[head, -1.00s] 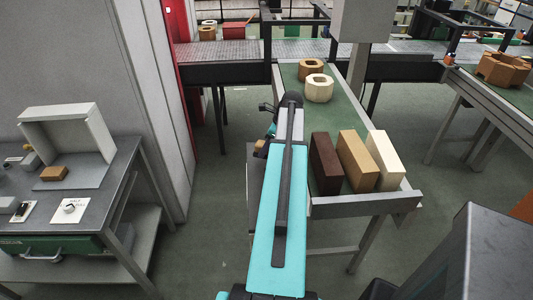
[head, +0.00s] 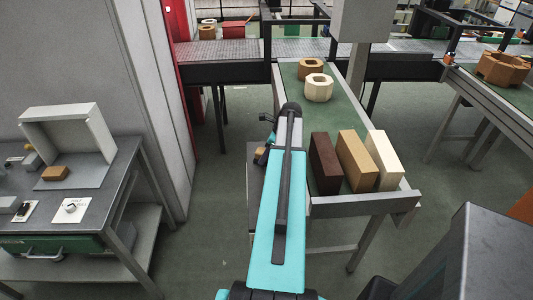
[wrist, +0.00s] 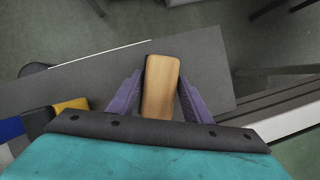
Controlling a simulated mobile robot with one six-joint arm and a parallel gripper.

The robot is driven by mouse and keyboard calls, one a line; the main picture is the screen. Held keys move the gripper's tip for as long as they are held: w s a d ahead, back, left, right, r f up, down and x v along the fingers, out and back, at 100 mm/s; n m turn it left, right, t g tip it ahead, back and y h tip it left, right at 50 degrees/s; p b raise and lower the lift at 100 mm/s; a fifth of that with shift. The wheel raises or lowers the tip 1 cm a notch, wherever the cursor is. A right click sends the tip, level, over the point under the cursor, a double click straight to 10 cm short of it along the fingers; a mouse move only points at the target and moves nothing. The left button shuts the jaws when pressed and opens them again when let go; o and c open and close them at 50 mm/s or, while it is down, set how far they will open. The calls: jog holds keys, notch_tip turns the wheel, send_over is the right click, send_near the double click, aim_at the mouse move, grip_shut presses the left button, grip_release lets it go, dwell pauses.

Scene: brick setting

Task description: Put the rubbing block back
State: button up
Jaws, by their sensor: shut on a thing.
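The rubbing block appears to be the wooden block (wrist: 161,84) in the wrist view, a light brown bar with a rounded far end. My gripper (wrist: 160,92) is shut on it, with one purple finger along each side. The block is over a dark grey flat surface (wrist: 205,65); I cannot tell whether it touches it. In the head view my gripper (head: 262,154) is mostly hidden behind my arm, and a bit of brown shows there.
Dark, tan and cream bricks (head: 357,160) stand on the green conveyor end to the right of my arm. A grey bench (head: 105,150) with a light box is at the left. Blue and yellow patches (wrist: 70,104) show at the wrist view's left. Green floor lies between.

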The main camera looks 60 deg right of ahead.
jog(key=shift+f, duration=0.1)
jog(key=o, duration=1.2)
jog(key=shift+b+v, duration=1.5)
jog(key=shift+v, duration=4.6)
jog(key=shift+w, duration=0.1)
